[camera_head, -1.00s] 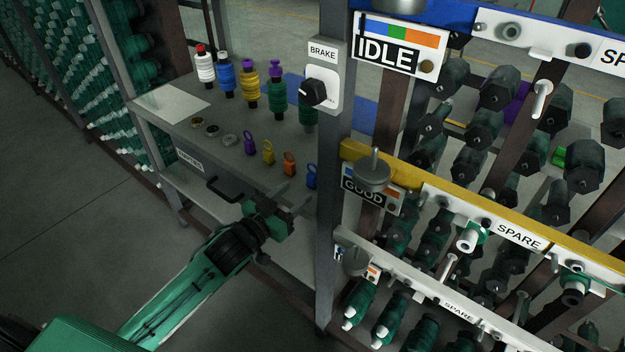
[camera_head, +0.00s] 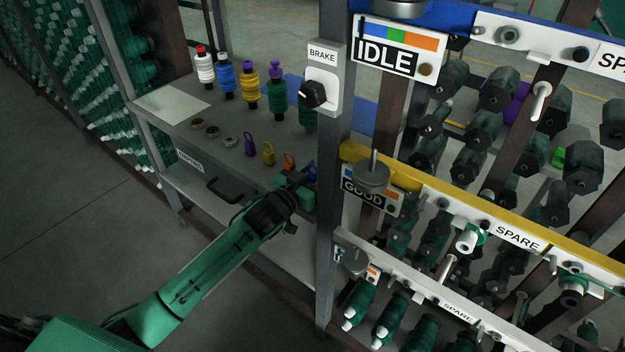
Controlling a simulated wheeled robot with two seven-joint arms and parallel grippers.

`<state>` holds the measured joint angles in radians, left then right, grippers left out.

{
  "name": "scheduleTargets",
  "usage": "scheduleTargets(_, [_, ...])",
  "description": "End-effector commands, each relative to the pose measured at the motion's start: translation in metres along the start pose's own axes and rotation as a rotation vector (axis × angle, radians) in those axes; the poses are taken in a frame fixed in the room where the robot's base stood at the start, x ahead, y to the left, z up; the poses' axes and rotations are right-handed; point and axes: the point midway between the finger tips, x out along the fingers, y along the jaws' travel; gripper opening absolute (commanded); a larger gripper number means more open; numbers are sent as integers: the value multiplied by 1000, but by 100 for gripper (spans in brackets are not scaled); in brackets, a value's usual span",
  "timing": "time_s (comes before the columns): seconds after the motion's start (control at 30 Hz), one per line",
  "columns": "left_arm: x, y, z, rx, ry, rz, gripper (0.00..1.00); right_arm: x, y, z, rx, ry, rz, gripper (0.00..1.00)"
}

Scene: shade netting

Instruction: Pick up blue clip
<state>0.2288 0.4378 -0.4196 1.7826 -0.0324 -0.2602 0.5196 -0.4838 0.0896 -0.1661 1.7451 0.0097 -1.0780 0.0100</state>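The blue clip (camera_head: 312,171) is at the right end of the row of clips on the grey shelf, close to the upright post. Only part of it shows, because my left gripper is in front of it. My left gripper (camera_head: 301,181) is at the shelf's front edge, right at the blue clip and just below the orange clip. Its fingers are mostly hidden by its own wrist and body, so I cannot tell whether they are open or touching the clip. My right gripper is not in view.
Purple (camera_head: 249,145), yellow (camera_head: 268,153) and orange (camera_head: 289,161) clips stand left of the blue one. Several thread spools stand behind them. The grey post (camera_head: 331,200) with the brake switch (camera_head: 313,94) rises close on the right. A drawer handle (camera_head: 224,192) sticks out below.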

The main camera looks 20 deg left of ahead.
Motion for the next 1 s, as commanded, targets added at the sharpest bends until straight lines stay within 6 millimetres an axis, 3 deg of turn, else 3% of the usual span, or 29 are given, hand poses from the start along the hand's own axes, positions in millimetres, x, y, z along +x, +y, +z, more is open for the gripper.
scheduleTargets(0.27, [3, 0, 0, 0, -1, 0, 49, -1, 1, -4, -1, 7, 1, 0])
scheduleTargets(0.53, [3, 0, 0, 0, 0, 0, 2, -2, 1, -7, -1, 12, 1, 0])
scheduleTargets(0.83, [3, 0, -1, 0, 0, 0, 1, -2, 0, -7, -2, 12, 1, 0])
scheduleTargets(1.0, [3, 0, -12, 0, 1, 0, 1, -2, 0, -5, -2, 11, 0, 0])
